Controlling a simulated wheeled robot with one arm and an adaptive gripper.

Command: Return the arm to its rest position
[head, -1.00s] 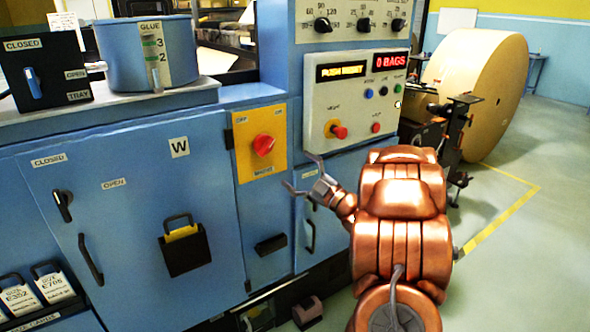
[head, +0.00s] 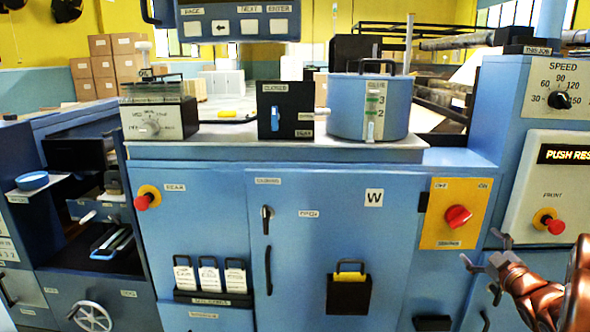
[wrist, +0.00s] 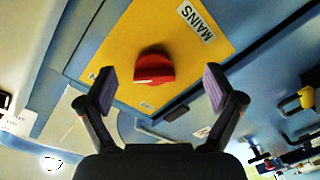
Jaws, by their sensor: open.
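My copper-coloured arm is at the lower right of the head view, partly cut off by the frame edge. My gripper (head: 498,258) is in front of the machine's blue front, below and right of the yellow mains plate (head: 438,231). Its two fingers are spread and nothing is between them. In the wrist view my gripper (wrist: 160,92) is open, with its fingers on either side of the red mains knob (wrist: 154,69) as seen from there. The knob (head: 457,217) looks apart from the fingers in the head view.
A black holder (head: 349,292) hangs on the cabinet door. A glue pot (head: 368,106) stands on the ledge. Card slots (head: 210,278) and a handwheel (head: 92,317) are further left.

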